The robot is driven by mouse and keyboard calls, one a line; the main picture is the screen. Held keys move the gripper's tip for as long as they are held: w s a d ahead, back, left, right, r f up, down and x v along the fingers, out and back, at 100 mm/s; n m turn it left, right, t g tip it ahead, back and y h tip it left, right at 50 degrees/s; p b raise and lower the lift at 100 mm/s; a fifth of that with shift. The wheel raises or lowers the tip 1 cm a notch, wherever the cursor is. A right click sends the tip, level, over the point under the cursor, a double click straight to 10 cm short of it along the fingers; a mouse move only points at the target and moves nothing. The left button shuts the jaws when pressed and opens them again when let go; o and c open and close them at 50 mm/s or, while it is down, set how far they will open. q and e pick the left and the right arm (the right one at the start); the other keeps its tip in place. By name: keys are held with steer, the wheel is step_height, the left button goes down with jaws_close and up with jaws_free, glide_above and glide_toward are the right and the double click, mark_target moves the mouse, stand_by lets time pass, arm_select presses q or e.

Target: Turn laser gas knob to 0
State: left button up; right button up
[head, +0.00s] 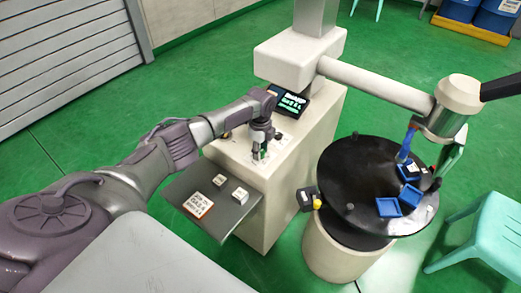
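My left gripper (261,153) reaches in from the left and points down at the sloped top of a cream control cabinet (297,165). Its fingertips are at or just above the panel. Small green and dark details show around them, too small to tell whether they touch a knob. I cannot make out the laser gas knob; the gripper covers that part of the panel. The finger gap is too small to read. A small dark control (278,136) sits on the panel right of the gripper. My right gripper is not in view.
A lit screen (289,102) stands behind the gripper. A grey shelf (228,214) with small white boxes juts out in front. At right, a round black table (345,187) holds blue trays below a cream machine arm (375,85). A mint stool (485,235) stands at far right.

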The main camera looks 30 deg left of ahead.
arm_select(q)
jaws_close()
steer(key=n+p, duration=0.2)
steer(key=n, duration=0.3)
steer(key=shift+r+n, duration=0.1)
steer(key=shift+n, duration=0.2)
steer(key=n+p, duration=0.2)
steer(key=n, duration=0.4)
steer(key=n+p, duration=0.1)
steer(key=n, duration=0.5)
steer(key=shift+n+p, duration=0.3)
steer(key=shift+n, duration=0.1)
steer(key=n+p, duration=0.1)
steer(key=n, duration=0.5)
steer(key=shift+w, duration=0.1)
steer(key=shift+n, duration=0.3)
